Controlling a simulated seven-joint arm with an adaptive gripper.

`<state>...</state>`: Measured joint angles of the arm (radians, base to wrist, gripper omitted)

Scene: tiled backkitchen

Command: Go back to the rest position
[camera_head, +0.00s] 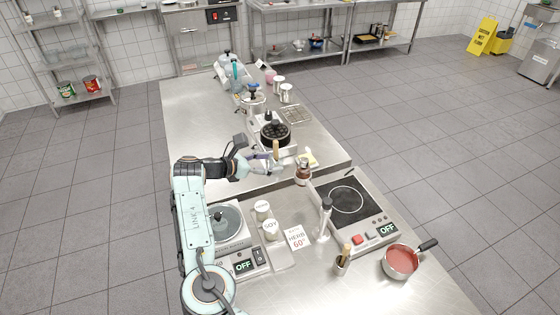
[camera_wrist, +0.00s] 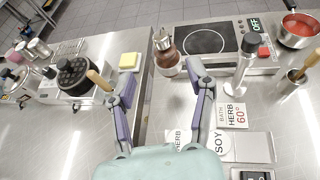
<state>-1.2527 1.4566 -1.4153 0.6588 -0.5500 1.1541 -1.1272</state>
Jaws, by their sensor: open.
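My gripper (camera_head: 281,166) is held over the steel counter (camera_head: 225,130), near the gap between the two counter sections. In the wrist view my gripper (camera_wrist: 162,74) has its two purple-grey fingers spread wide with nothing between them. A glass bottle with brown contents (camera_wrist: 168,62) stands beyond the right fingertip; it also shows in the head view (camera_head: 303,174), right of the gripper. A wooden handle (camera_wrist: 99,81) rises beside the left finger. I cannot tell how close that finger is to it.
A black-lidded pot (camera_head: 275,133) stands behind the gripper. A black hob (camera_head: 348,201), a saucepan of red sauce (camera_head: 401,260) and a tall dispenser (camera_head: 324,218) are on the right. A round cooker (camera_head: 228,225) sits beside my arm.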

